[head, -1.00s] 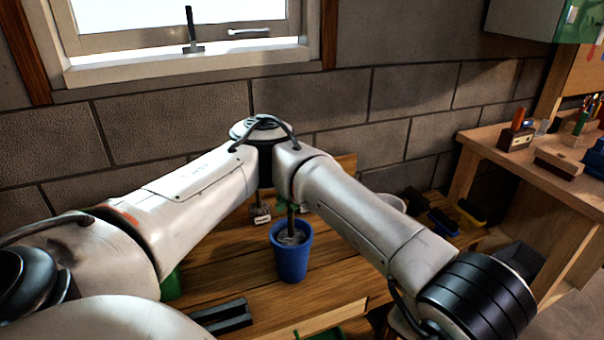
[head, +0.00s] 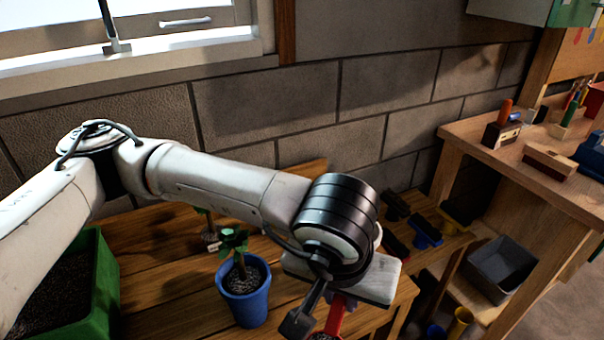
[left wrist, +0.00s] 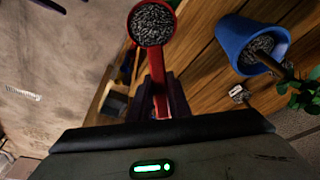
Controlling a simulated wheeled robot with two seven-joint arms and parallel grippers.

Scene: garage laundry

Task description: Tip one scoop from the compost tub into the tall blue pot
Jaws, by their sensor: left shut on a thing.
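The blue pot (head: 243,306) stands on the wooden bench with a small leafy plant (head: 232,243) and dark soil in it; it also shows in the left wrist view (left wrist: 238,42). My left gripper (head: 320,312) is shut on the handle of a red scoop (head: 336,316), right of the pot and apart from it. In the left wrist view the scoop's bowl (left wrist: 152,24) is full of dark grainy compost, and the handle runs between my fingers (left wrist: 161,96). A green tub (head: 106,285) of dark compost stands at the left, partly behind my arm. My right gripper is out of view.
Another small plant (head: 209,235) with a label stands behind the pot. Brushes (head: 425,232) lie on the bench's right end. A wooden workbench (head: 545,180) and a grey bin (head: 500,268) are at the right. Bare planks (head: 170,280) lie between tub and pot.

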